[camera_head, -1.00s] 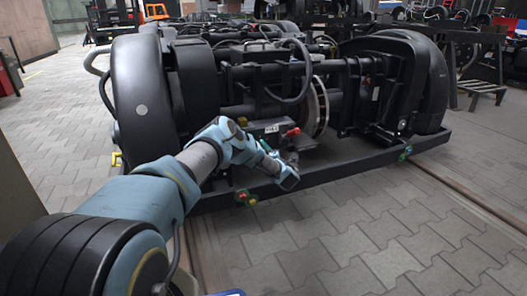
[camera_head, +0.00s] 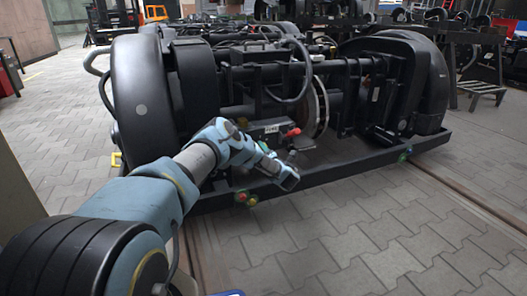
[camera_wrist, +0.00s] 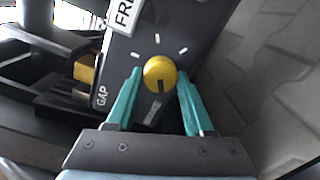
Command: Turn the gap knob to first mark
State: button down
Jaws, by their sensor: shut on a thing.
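The yellow gap knob (camera_wrist: 160,74) is round and sits on a dark panel (camera_wrist: 205,22), with "GAP" lettering to its left in the wrist view. A dark pointer line on the knob points down towards my wrist. Several short white marks fan around the knob's far side; the pointer is not at any of these. My gripper (camera_wrist: 159,76) has one teal finger on each side of the knob and is shut on it. In the head view my arm reaches to the front of the bogie; the fingers and the knob cannot be made out there.
The black bogie (camera_head: 150,90) fills the middle, with a low frame rail (camera_head: 330,180) along its front. A red knob (camera_head: 293,132) stands close by my wrist. Coloured buttons (camera_head: 246,198) sit on the rail. The paved floor (camera_head: 340,240) in front is clear.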

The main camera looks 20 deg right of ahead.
jog(key=shift+d, duration=0.1)
jog(key=shift+c, duration=1.5)
grip_release()
jog(key=s+p, duration=0.1)
jog(key=s, duration=0.2)
jog(key=s+p, duration=0.1)
jog(key=s, duration=0.3)
jog(key=s+d+p, duration=0.1)
jog(key=s+p, duration=0.1)
jog(key=s, duration=0.1)
jog(key=shift+s+d, duration=0.1)
jog(key=shift+s, duration=0.3)
